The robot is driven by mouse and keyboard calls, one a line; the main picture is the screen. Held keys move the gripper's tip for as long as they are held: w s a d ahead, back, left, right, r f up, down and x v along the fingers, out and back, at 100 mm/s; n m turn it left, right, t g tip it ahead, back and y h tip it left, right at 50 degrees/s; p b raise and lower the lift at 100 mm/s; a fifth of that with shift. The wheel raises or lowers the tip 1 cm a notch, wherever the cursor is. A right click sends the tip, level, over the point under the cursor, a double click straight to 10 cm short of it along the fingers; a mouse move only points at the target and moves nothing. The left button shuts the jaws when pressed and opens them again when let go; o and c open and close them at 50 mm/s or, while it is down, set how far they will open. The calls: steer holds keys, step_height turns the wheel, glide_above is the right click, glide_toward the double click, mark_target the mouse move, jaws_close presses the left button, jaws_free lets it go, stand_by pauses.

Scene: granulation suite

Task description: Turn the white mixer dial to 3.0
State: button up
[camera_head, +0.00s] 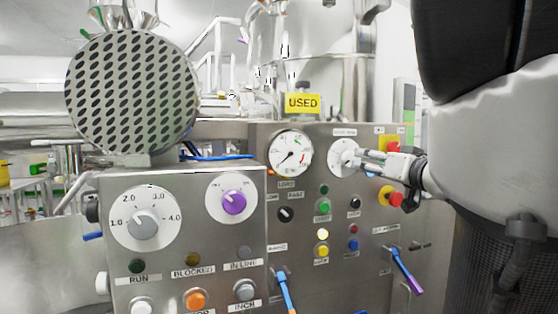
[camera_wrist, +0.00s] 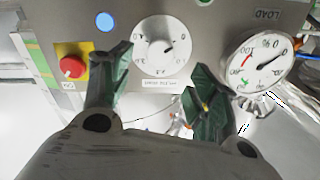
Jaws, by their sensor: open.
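A white dial (camera_head: 342,150) with a small white knob sits on the right steel panel, under a label too small to read. In the wrist view the same white dial (camera_wrist: 150,62) lies ahead between my fingers, its dark pointer mark by the knob; its setting is unclear. My gripper (camera_head: 362,157) is open and reaches in from the right, in front of this dial; in the wrist view my gripper (camera_wrist: 161,70) has a finger on either side and holds nothing. A larger white dial (camera_head: 122,234) with a grey knob and marks 1.0 to 4.0 is on the left panel.
A LOAD gauge (camera_head: 291,153) is left of the near dial. A red emergency button (camera_head: 395,200) is below my gripper; a red knob on yellow (camera_wrist: 72,66) shows in the wrist view.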

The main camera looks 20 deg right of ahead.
mark_target(351, 160)
steer(key=w, duration=0.8)
steer(key=shift+a, duration=0.2)
steer(key=shift+s, duration=0.1)
steer(key=shift+c, duration=0.2)
steer(key=c, duration=1)
